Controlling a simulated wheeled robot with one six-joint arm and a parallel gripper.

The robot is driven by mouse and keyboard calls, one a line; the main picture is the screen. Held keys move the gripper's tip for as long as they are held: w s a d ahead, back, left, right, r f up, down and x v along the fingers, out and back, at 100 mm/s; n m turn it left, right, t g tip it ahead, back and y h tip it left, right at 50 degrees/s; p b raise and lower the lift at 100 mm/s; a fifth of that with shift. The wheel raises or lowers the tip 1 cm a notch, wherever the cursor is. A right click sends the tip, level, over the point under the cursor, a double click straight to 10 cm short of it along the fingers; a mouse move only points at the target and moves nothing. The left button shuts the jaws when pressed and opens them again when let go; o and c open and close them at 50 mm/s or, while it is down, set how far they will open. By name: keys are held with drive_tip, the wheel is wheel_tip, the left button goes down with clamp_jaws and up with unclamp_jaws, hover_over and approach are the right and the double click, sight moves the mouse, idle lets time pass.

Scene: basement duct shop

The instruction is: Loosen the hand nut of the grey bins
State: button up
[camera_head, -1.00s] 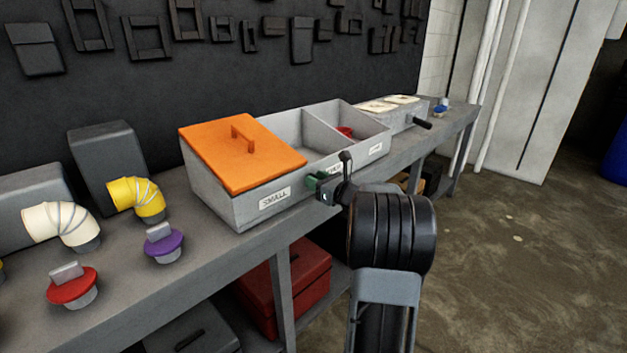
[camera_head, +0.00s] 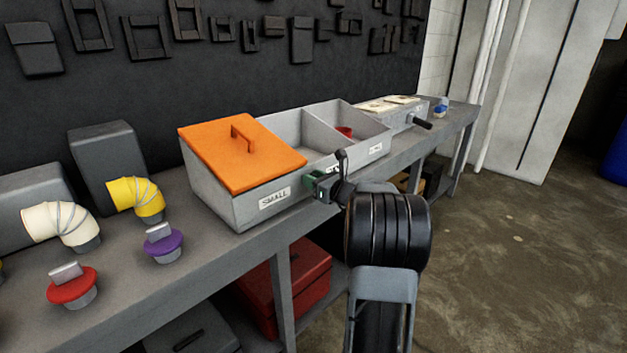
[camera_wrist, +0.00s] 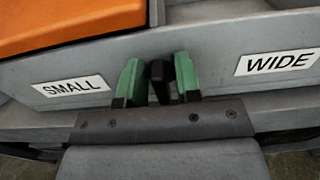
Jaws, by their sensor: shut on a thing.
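The grey bins (camera_head: 236,212) stand on the long grey bench, with an orange lid over the near compartment. Their front wall (camera_wrist: 218,48) fills much of the wrist view, with a SMALL label at left and a WIDE label at right. The black hand nut (camera_wrist: 158,76) stands against this wall between the labels. My gripper (camera_wrist: 159,80) has its green fingers on either side of the nut and is shut on it. In the head view my gripper (camera_head: 314,184) is at the front of the bins and hides the nut.
On the bench (camera_head: 118,262) at left are a yellow elbow (camera_head: 138,198), a cream elbow (camera_head: 60,224), a purple-topped plug (camera_head: 163,244) and a red-topped plug (camera_head: 73,289). A black handle (camera_head: 423,124) sticks out beyond the bins. Red boxes sit below. The floor at right is open.

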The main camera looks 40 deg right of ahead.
drive_tip(key=shift+f, duration=0.1)
drive_tip(key=n+b, duration=0.1)
drive_tip(key=b, duration=0.2)
drive_tip(key=n+b, duration=0.2)
drive_tip(key=b, duration=0.1)
drive_tip(key=shift+a+f+n, duration=0.2)
drive_tip(key=shift+f+n, duration=0.1)
drive_tip(key=shift+f, duration=0.05)
drive_tip(key=n+b, duration=0.3)
drive_tip(key=b, duration=0.2)
drive_tip(key=n+b, duration=0.2)
drive_tip(key=b, duration=0.1)
drive_tip(key=shift+s+a+f+n, duration=0.1)
drive_tip(key=shift+a+f+n, duration=0.05)
drive_tip(key=shift+a+n, duration=0.15)
drive_tip(key=n+b, duration=0.5)
drive_tip(key=b, duration=0.2)
drive_tip(key=shift+f, duration=0.2)
drive_tip(key=n+b, duration=0.3)
drive_tip(key=shift+a, duration=0.1)
drive_tip(key=shift+r+n+b, duration=0.1)
drive_tip(key=shift+n+b, duration=0.2)
drive_tip(key=shift+n, duration=0.1)
drive_tip(key=o, duration=0.6)
drive_tip(key=shift+c, duration=0.2)
